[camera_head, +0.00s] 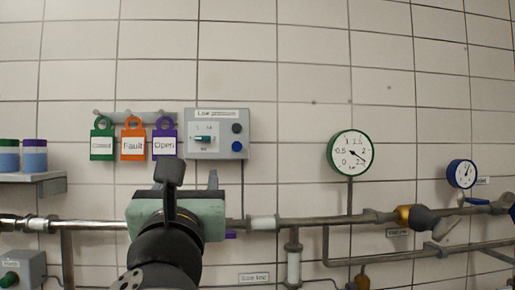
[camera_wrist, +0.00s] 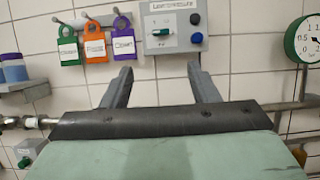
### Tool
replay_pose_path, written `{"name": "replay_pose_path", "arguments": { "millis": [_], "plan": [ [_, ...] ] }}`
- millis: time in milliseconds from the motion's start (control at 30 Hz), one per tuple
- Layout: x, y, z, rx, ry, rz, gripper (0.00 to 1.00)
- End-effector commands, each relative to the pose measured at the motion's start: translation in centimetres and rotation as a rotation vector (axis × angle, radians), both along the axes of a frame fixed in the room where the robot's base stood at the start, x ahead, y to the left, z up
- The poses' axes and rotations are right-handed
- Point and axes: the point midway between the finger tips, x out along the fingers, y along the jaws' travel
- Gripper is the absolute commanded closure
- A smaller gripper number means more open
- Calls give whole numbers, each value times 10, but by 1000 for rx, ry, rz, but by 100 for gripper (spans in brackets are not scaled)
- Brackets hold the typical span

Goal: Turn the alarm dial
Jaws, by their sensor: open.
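The alarm dial (camera_head: 203,139) is a small teal knob on a white scale plate, on the grey wall box labelled "Low pressure" (camera_head: 240,118). Its handle lies roughly horizontal. It also shows in the wrist view (camera_wrist: 161,32), near the top, beyond the fingertips. My gripper (camera_head: 192,174) is in front of and below the box in the head view. In the wrist view my gripper (camera_wrist: 163,74) is open and empty, with its two grey fingers spread below the box. The fingers appear apart from the dial.
Green, orange and purple tags (camera_head: 133,144) hang on a rack just left of the box. A dark button and a blue button (camera_head: 237,146) sit right of the dial. A pipe (camera_head: 310,220) runs along the wall below. A green-rimmed gauge (camera_head: 350,153) stands to the right.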

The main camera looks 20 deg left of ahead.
Motion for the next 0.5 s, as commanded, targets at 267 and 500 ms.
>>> {"name": "replay_pose_path", "arguments": {
  "millis": [267,500],
  "plan": [
    [29,19,17,-4,-5,-1,45],
    [71,44,38,-5,-5,-3,45]
  ]
}}
